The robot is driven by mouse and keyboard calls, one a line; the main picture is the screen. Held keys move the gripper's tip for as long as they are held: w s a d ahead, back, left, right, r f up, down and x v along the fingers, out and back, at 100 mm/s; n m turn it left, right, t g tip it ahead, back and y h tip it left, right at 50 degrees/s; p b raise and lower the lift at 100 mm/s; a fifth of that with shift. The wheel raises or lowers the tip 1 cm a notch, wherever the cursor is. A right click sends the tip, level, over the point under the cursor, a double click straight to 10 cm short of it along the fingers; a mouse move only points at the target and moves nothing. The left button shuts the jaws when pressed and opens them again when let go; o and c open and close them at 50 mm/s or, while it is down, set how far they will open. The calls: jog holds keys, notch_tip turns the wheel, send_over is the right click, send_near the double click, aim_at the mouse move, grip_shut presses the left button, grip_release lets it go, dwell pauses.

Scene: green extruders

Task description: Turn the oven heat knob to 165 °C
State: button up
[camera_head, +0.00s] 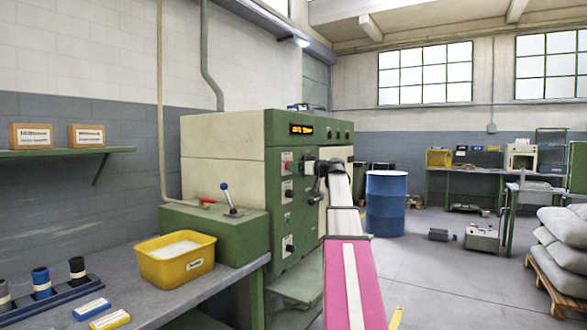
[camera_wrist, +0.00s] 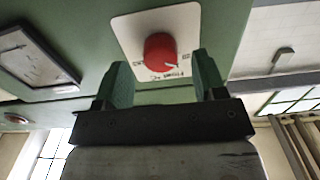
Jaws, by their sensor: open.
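A red round knob (camera_wrist: 158,52) with a pale pointer mark sits on a white plate (camera_wrist: 126,30) on the green panel in the wrist view. The plate's small print is too blurred and turned to read, so I cannot tell the knob's setting or whether it is the oven heat knob. My gripper (camera_wrist: 163,75) is open, its two green fingers just below the knob in the picture, one toward each side. I cannot tell whether they touch it. In the head view my gripper (camera_head: 318,168) is at the front of the green machine (camera_head: 284,140) and covers part of its panel.
An orange-lit display (camera_head: 301,129) is on the machine's upper front. A gauge (camera_wrist: 32,58) is beside the knob plate in the wrist view. A yellow bin (camera_head: 176,262) stands on the bench at the left. A blue drum (camera_head: 386,204) stands behind on open floor.

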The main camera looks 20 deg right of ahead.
jog(key=shift+x, duration=1)
jog(key=c, duration=0.9)
